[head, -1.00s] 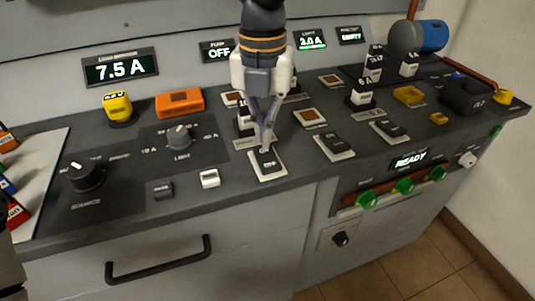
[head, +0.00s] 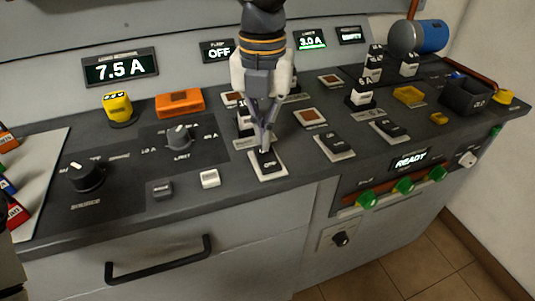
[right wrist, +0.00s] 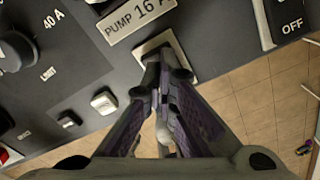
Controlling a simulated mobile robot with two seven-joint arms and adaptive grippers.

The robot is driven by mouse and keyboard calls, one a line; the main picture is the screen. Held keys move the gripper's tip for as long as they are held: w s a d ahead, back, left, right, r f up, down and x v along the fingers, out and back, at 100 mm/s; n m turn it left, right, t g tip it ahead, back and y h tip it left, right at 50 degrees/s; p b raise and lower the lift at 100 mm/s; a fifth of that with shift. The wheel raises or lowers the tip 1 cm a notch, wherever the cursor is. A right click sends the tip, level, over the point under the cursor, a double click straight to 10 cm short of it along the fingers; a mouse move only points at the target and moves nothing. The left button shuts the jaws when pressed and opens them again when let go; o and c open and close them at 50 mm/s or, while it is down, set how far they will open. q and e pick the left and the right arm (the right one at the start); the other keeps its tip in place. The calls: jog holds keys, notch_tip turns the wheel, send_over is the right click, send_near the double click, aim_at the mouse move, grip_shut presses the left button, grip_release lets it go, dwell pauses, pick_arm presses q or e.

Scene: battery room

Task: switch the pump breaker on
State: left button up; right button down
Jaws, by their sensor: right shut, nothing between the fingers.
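The pump breaker is a black rocker (head: 268,160) marked OFF on its near part, set in a white plate on the dark bench top. In the right wrist view, its white plate (right wrist: 183,62) shows beside a label reading "PUMP 16 A" (right wrist: 140,17). My right gripper (head: 266,149) is shut and empty, pointing down at the far part of the rocker. In the right wrist view its fingertips (right wrist: 163,62) cover most of the rocker, so contact is hard to judge. The pump display (head: 217,51) reads OFF.
Similar rockers (head: 335,146) sit to the right. A white button (head: 210,179) and a limit knob (head: 180,136) are to the left. An orange block (head: 180,102) and a yellow block (head: 117,106) stand behind. A drawer handle (head: 158,260) projects from the front.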

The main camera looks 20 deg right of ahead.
pick_arm(q)
jog(key=shift+s, duration=0.1)
pick_arm(e)
jog(key=shift+f, duration=1.15)
notch_tip(320, 180, up, 5)
jog(key=shift+r+p, duration=0.2)
jog(key=shift+p, duration=0.45)
jog(key=shift+r, duration=0.9)
pick_arm(q)
jog(key=shift+w+r+t, duration=0.5)
jog(key=shift+w+r, duration=0.5)
jog(key=shift+w, duration=0.15)
